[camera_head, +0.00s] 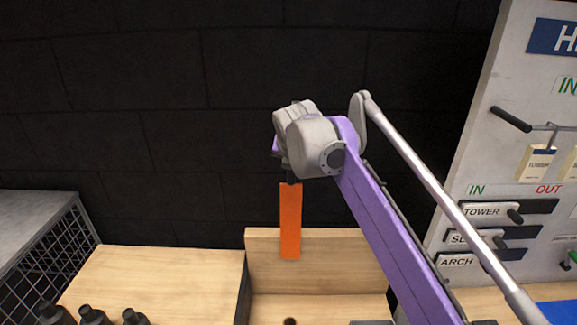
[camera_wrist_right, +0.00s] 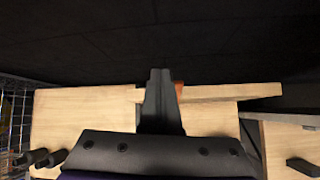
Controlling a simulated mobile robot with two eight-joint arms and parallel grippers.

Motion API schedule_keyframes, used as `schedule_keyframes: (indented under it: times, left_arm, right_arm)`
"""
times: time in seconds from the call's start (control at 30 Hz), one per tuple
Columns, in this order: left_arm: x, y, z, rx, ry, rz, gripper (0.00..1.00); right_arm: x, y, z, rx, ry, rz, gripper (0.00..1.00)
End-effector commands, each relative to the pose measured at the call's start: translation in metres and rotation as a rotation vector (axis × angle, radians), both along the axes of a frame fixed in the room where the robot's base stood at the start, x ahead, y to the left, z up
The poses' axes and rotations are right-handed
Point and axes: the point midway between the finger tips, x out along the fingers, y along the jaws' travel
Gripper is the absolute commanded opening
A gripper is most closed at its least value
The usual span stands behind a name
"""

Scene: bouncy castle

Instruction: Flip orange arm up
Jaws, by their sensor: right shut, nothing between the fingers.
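The orange arm (camera_head: 290,222) is a flat strip. In the head view it looks vertical, its lower part in front of the upright wooden board (camera_head: 340,262) and its upper part rising above the board's top edge. My right gripper's dark fingers (camera_wrist_right: 160,74) are shut with nothing between them. In the right wrist view a small piece of the orange arm (camera_wrist_right: 179,88) shows just right of the fingers, the rest hidden. In the head view my purple right arm hides most of the gripper, just above the strip's top end. I cannot tell whether they touch. My left gripper is not in view.
A wooden tabletop (camera_head: 165,283) with several dark bottle-like objects (camera_head: 95,315) lies left. A wire-mesh crate (camera_head: 62,245) stands at far left. A white sign board (camera_head: 475,130) with tags and labelled slots stands right. A black brick wall (camera_head: 150,90) is behind.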

Motion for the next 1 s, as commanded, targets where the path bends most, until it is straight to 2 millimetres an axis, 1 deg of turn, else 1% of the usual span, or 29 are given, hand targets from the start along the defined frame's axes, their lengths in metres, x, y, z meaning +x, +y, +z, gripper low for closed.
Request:
schedule_keyframes:
  times: [0.1,0.3,0.4,0.5,0.67,1.0]
  left_arm:
    - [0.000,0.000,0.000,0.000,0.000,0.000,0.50]
    - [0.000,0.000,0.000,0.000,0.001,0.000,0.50]
    - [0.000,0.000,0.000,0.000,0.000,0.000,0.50]
    - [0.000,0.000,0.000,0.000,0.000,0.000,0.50]
    - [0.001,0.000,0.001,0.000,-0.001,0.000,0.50]
    - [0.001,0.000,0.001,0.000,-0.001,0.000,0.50]
  right_arm:
    - [-0.018,-0.002,0.019,0.000,-0.004,0.001,0.00]
    - [-0.052,-0.002,0.051,0.000,-0.003,0.002,0.00]
    - [-0.066,-0.003,0.063,0.001,-0.004,0.002,0.00]
    - [-0.075,-0.003,0.072,0.001,-0.004,0.003,0.00]
    - [-0.082,-0.004,0.079,0.000,-0.003,0.002,0.00]
    - [-0.084,-0.004,0.080,0.003,-0.002,-0.001,0.00]
